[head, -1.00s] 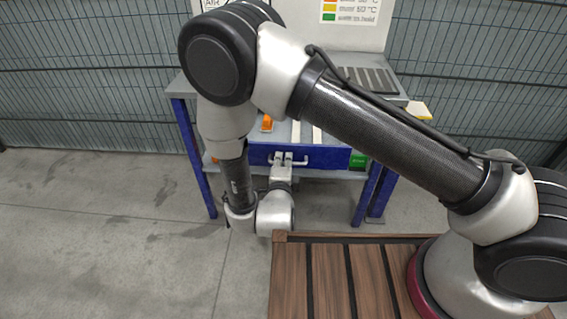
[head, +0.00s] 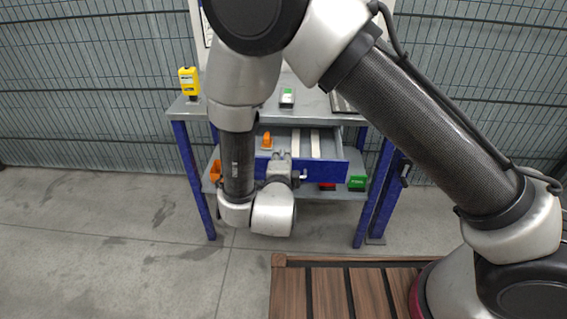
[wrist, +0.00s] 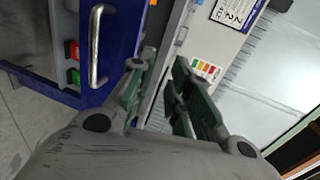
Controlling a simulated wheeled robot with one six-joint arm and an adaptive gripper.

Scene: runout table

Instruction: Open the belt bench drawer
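The belt bench (head: 315,116) has a grey top and blue legs. Its blue-fronted drawer (head: 328,173) stands out from under the top, open, with an orange item (head: 266,140) and pale strips (head: 315,143) showing inside. The bar handle (head: 303,175) is partly hidden by my wrist; it shows whole in the wrist view (wrist: 96,48). My gripper (head: 281,155) is at the drawer front. In the wrist view, its fingers (wrist: 163,92) are apart with nothing between them, to the right of the handle and clear of it.
The lower shelf holds an orange bin (head: 215,170), a red box (head: 327,186) and a green box (head: 357,183). A mesh fence (head: 90,90) runs behind; floor at left is clear.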

